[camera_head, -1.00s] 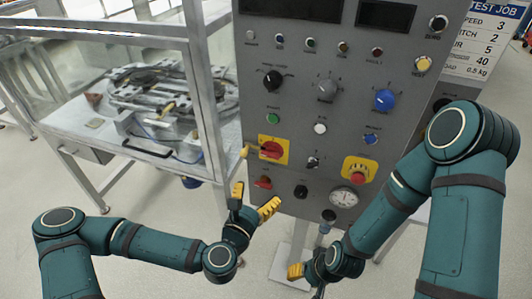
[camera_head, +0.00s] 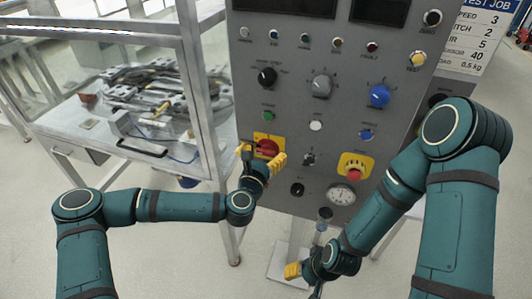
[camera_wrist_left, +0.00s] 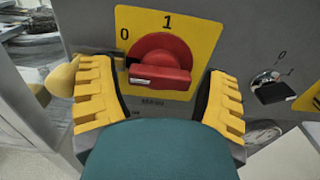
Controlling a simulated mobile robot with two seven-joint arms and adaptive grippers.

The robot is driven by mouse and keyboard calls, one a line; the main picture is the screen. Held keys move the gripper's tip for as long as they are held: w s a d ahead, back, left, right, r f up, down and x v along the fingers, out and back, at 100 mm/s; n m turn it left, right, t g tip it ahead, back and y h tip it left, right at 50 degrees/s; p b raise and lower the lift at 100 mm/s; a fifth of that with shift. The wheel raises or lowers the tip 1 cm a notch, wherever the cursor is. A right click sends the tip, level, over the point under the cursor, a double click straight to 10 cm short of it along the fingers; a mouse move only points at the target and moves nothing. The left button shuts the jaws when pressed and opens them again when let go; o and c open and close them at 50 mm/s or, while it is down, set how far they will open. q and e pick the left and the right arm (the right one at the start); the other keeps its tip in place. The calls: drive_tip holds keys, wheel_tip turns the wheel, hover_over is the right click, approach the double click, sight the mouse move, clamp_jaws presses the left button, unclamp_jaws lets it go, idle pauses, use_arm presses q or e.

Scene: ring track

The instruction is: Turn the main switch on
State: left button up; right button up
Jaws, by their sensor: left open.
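The main switch is a red rotary handle (camera_head: 268,147) on a yellow plate, low on the left of the grey panel. In the left wrist view the red handle (camera_wrist_left: 165,62) lies about level, its white mark at the left end, on the side of the 0. The 1 is at the top of the plate. My left gripper (camera_head: 262,157) is open in front of the switch; its yellow fingers partly hide it. In the wrist view the fingers stand left and right of the handle, with gaps. My right gripper (camera_head: 299,269) is low by the panel, one yellow finger showing.
A yellow rounded piece (camera_wrist_left: 62,80) sits just left of the switch. To the right are a black selector (camera_head: 308,159), a red emergency stop (camera_head: 354,173) and a gauge (camera_head: 341,194). A metal-framed bench (camera_head: 90,130) stands left of the panel.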

use_arm(q)
drive_tip(key=shift+w+d, duration=0.1)
drive_tip(key=shift+w, duration=0.15)
drive_tip(key=c, duration=0.9)
